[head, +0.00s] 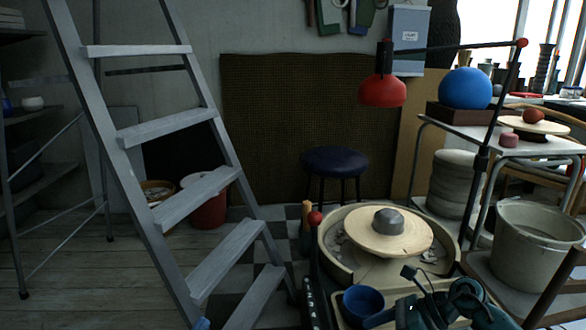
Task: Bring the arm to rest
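A teal and dark arm end, which looks like my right gripper (412,312), is at the bottom edge, right of centre. Its fingers are dark and partly cut off, so I cannot tell whether they are open or shut. A blue bowl-shaped scoop (362,301) lies just left of it, with its handle reaching towards the gripper. I cannot tell whether they touch.
A potter's wheel (333,262) with a round bat (365,236) and grey lump (389,221) stands behind the gripper. A bucket (520,262) is at right. A grey stepladder (205,187) fills the left. A red lamp (382,91) hangs above.

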